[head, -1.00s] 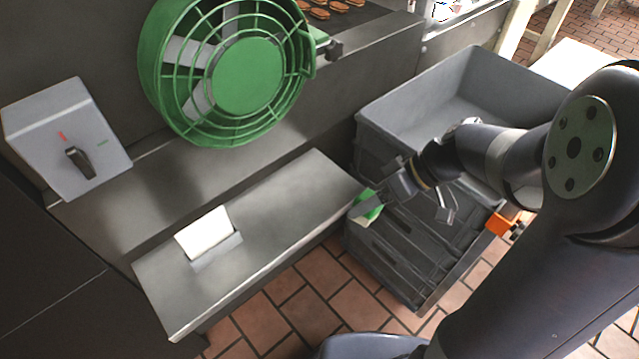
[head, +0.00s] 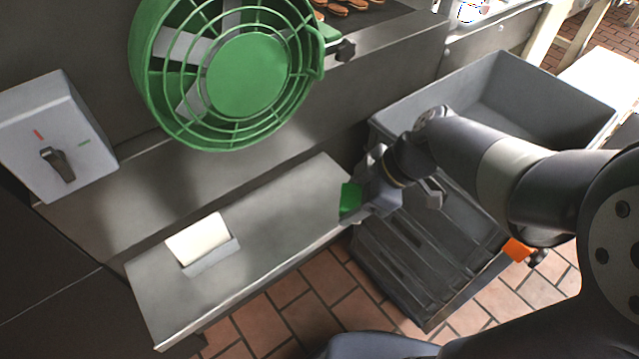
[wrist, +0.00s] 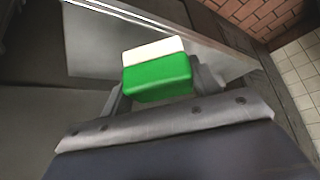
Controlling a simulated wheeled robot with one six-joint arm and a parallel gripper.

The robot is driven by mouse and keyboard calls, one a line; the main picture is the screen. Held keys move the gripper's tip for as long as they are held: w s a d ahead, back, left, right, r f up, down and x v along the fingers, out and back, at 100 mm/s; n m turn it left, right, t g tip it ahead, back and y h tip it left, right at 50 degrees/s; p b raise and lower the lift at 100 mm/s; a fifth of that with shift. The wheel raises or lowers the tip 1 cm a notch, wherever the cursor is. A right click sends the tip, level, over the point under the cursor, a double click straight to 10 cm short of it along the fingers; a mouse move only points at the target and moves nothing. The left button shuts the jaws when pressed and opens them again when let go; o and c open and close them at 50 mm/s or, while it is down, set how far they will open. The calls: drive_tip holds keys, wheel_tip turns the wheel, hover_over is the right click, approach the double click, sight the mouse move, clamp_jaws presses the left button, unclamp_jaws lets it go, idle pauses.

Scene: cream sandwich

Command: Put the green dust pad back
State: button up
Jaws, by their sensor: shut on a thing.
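The green dust pad (head: 349,198) is held in my gripper (head: 368,199), just at the right end of the steel shelf. In the wrist view the pad (wrist: 158,82) shows a green body with a white layer along its far side. My gripper (wrist: 158,86) is shut on it, one finger on each side. A white pad (head: 199,238) sits tilted in a small grey holder (head: 212,257) on the steel shelf (head: 275,215), toward its left part. I cannot tell whether the green pad touches the shelf.
A green caged fan (head: 245,75) stands behind the shelf. A grey switch box (head: 55,135) is at the left. The shelf's right half is bare.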

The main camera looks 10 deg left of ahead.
drive_tip(key=w+a, duration=0.2)
drive_tip(key=w+a+f, duration=0.1)
drive_tip(key=w+a, duration=0.1)
drive_tip(key=a, duration=0.1)
drive_tip(key=w+a+f, duration=0.1)
drive_tip(key=w+a, duration=0.1)
drive_tip(key=shift+w+a+f+p, duration=0.2)
drive_tip(key=shift+a+p, duration=0.1)
wheel_tip(320, 180, down, 4)
drive_tip(key=shift+f, duration=0.15)
drive_tip(key=shift+w+a+f, duration=0.1)
drive_tip(key=shift+f, duration=0.05)
drive_tip(key=shift+f+b, duration=0.15)
drive_tip(key=shift+b, duration=0.15)
drive_tip(key=o, duration=0.9)
